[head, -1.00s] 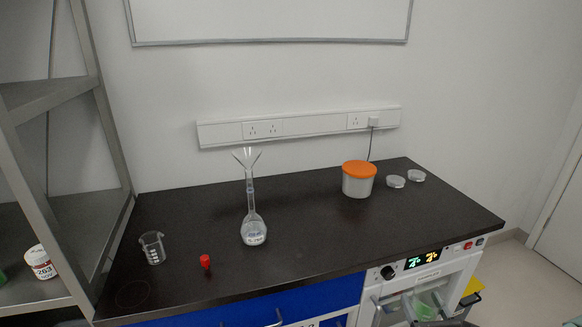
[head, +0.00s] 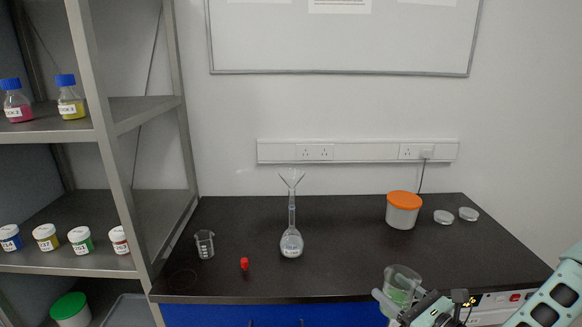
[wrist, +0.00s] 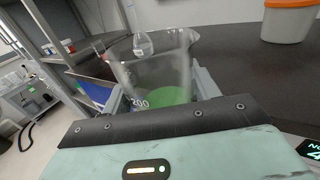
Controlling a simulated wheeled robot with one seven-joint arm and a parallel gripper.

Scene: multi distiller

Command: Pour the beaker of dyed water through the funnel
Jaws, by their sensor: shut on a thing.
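My gripper (head: 402,301) is shut on a clear beaker (head: 401,285) with green liquid at its bottom. It holds the beaker roughly upright above the front edge of the bench at the right. In the wrist view the beaker (wrist: 150,75) sits between the fingers, with the green liquid (wrist: 168,95) low inside. A clear funnel (head: 291,178) stands in the neck of a volumetric flask (head: 291,243) on the bench, left of and beyond my gripper. The flask base also shows behind the beaker in the wrist view (wrist: 143,44).
A small empty-looking beaker (head: 205,244) and a red stopper (head: 244,263) stand on the black bench (head: 335,265). A white tub with an orange lid (head: 403,211) and two clear dishes (head: 456,216) are at the back right. A metal shelf (head: 150,115) rises at the left.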

